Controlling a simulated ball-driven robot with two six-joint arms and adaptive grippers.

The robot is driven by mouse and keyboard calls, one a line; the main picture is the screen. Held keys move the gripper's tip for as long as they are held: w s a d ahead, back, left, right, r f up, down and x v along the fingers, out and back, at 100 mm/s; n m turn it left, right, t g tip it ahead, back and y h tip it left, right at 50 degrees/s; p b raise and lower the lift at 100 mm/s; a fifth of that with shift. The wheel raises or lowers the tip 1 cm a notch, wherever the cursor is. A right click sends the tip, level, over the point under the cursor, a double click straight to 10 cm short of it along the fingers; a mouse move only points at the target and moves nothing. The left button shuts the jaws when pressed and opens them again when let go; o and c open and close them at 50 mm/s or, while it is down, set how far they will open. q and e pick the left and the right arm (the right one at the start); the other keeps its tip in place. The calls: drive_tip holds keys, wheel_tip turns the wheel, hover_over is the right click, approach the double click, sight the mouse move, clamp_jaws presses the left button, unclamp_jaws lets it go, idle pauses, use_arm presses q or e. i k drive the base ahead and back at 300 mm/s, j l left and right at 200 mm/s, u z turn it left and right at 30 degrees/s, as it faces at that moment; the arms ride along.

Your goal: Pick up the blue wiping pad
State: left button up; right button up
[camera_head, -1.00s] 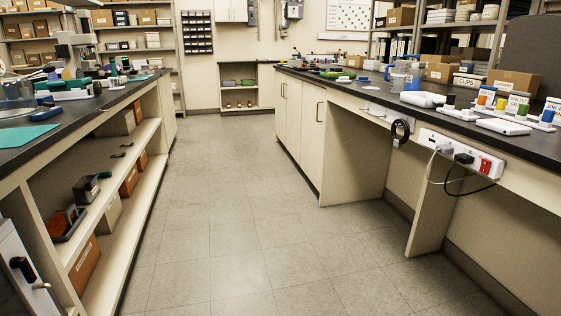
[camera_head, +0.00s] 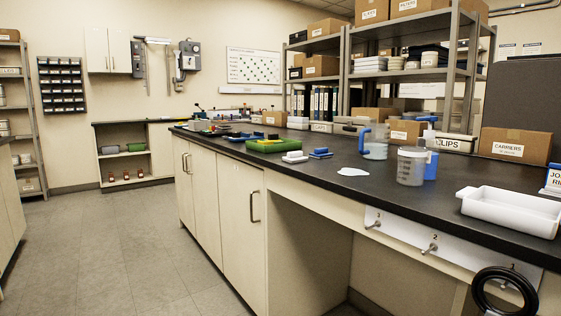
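A small flat blue block, which looks like the blue wiping pad (camera_head: 320,153), lies on the black bench top (camera_head: 400,195) right of the aisle. It is too small to make out in detail. A small white block (camera_head: 294,157) lies just left of it. A pale puddle or flat patch (camera_head: 352,172) is on the bench nearer to me. Neither of my grippers is in view.
A clear jug with a blue handle (camera_head: 374,142), a graduated beaker (camera_head: 411,166) and a white tray (camera_head: 510,211) stand to the right. A green tray (camera_head: 273,146) is to the left. The floor aisle (camera_head: 110,250) is clear. Hooks line the bench front.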

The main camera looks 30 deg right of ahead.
sight(320, 153)
drive_tip(key=i+z, duration=0.25)
drive_tip(key=i, duration=0.25)
drive_tip(key=i+j+z, duration=0.2)
drive_tip(key=i, duration=0.25)
drive_tip(key=i+j+z, duration=0.25)
drive_tip(key=i, duration=0.2)
